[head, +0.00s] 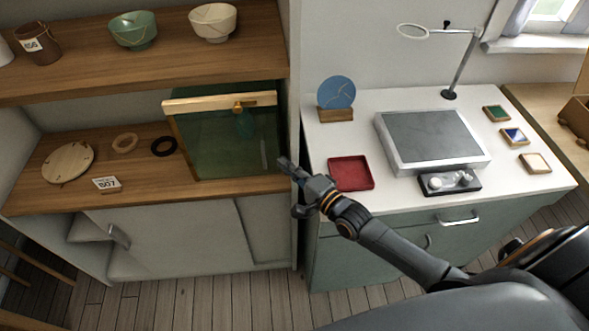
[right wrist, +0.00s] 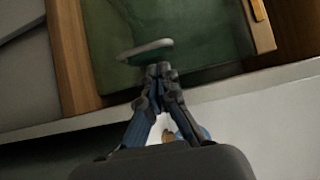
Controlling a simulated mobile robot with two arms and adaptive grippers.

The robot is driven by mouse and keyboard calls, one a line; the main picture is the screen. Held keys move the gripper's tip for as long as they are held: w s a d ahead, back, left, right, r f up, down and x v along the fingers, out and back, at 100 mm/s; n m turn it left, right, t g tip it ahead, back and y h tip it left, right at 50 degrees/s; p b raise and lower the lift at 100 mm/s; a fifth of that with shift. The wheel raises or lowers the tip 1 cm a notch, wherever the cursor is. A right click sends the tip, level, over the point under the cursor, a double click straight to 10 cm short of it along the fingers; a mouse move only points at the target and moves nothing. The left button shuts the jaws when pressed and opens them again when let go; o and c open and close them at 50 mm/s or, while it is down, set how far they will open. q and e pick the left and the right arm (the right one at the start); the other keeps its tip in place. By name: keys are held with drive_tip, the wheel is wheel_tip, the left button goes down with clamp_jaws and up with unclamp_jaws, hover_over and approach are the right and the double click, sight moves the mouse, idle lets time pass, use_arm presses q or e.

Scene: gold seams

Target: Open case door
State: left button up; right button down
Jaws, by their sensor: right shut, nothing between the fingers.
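The glass case (head: 215,145) stands on the wooden lower shelf of the cabinet. It has dark green see-through panes and a gold and pale wood frame. A green shape inside is dim. My right gripper (head: 285,164) is shut and empty, by the case's lower right side. In the right wrist view its fingertips (right wrist: 158,70) are in front of the green pane (right wrist: 195,35), with a pale oval rim (right wrist: 147,49) just beyond. My left gripper is out of view.
The cabinet's upright panel (head: 296,110) stands close to my right gripper. A white counter to the right holds a red tray (head: 351,173), a grey slab (head: 430,138) and a black tray (head: 432,188). Rings, a wooden disc (head: 67,161) and a label card lie left of the case.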

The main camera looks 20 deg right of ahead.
drive_tip(key=shift+x, duration=2.5)
